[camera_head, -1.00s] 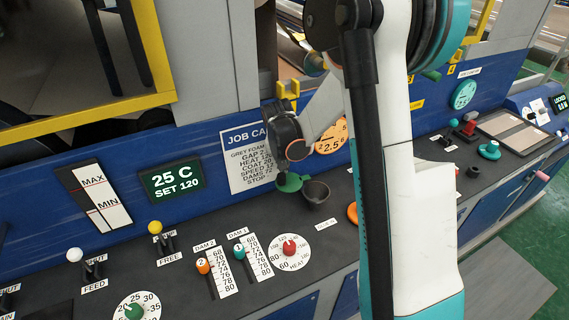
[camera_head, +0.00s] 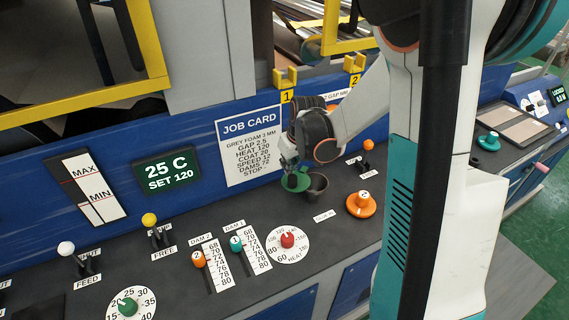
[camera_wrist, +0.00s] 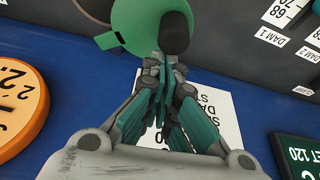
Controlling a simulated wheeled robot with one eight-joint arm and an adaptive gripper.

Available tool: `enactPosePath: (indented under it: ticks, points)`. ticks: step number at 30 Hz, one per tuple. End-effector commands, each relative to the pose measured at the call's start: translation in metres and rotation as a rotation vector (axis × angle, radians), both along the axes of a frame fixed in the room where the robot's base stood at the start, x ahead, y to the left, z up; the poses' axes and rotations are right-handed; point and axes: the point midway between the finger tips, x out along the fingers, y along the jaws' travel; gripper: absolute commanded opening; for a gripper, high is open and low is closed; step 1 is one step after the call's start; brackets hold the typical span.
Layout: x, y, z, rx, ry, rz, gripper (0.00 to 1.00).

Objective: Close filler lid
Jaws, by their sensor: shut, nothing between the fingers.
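The filler cup (camera_head: 316,188) is a dark round pot standing on the black console top. Its green lid (camera_head: 297,181) sits at the cup's left side, swung off the opening, so the dark mouth shows. My gripper (camera_head: 289,162) is shut and empty, just behind and above the lid, close to it. In the wrist view the green lid (camera_wrist: 128,22) is right ahead of my gripper (camera_wrist: 172,62), and a dark rounded piece overlaps it at the fingertips. I cannot tell whether the fingers touch the lid.
The job card (camera_head: 250,147) is on the blue panel behind my gripper. An orange knob (camera_head: 361,204) stands right of the cup. The red heat dial (camera_head: 288,240) and the dam sliders (camera_head: 236,245) lie in front. An orange dial (camera_wrist: 20,108) is at the wrist view's left.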

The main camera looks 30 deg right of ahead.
Motion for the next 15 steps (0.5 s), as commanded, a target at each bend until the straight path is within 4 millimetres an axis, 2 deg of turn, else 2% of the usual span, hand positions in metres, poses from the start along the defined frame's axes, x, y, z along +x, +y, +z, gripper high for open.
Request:
enactPosePath:
  ticks: [15]
  points:
    - [-0.032, -0.019, -0.001, 0.001, 0.001, 0.486, 0.0]
